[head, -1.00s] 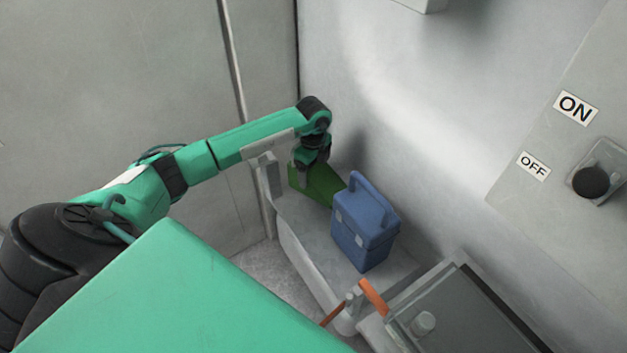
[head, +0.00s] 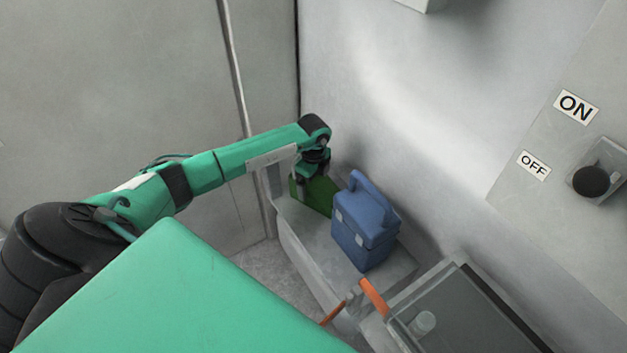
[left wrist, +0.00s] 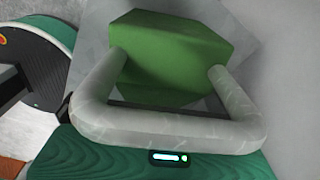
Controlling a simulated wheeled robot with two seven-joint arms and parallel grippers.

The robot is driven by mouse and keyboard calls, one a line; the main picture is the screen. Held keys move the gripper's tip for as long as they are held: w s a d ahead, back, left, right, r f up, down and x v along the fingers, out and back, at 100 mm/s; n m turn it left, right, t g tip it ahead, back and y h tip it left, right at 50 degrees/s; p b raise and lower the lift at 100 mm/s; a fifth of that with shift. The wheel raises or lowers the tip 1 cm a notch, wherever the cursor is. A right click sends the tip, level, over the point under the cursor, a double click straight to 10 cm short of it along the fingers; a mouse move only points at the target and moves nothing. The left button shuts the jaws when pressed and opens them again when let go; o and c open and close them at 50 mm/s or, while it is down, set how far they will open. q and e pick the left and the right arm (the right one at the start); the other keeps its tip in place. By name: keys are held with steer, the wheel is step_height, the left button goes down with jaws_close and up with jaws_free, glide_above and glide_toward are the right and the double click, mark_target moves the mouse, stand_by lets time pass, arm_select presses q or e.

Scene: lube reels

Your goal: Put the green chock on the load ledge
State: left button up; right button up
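The green chock (head: 319,196) is at the far end of the grey ledge (head: 305,238), low over or on its top; I cannot tell whether it touches. My left gripper (head: 307,180) is above the chock and appears shut on it, though the fingertips are partly hidden. In the left wrist view the chock (left wrist: 170,55) fills the space ahead, beyond a grey loop-shaped part of my gripper. My right gripper is not in view.
A blue box with a handle (head: 365,232) stands on the ledge close to the right of the chock. A grey wall rises behind. A grey cabinet (head: 465,315) with an orange handle (head: 374,298) stands at the near end. An ON/OFF panel (head: 545,150) is at right.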

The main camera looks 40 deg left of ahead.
arm_select(q)
step_height(320, 180, up, 12)
steer(key=shift+r, duration=0.15)
stand_by(0.6)
stand_by(0.3)
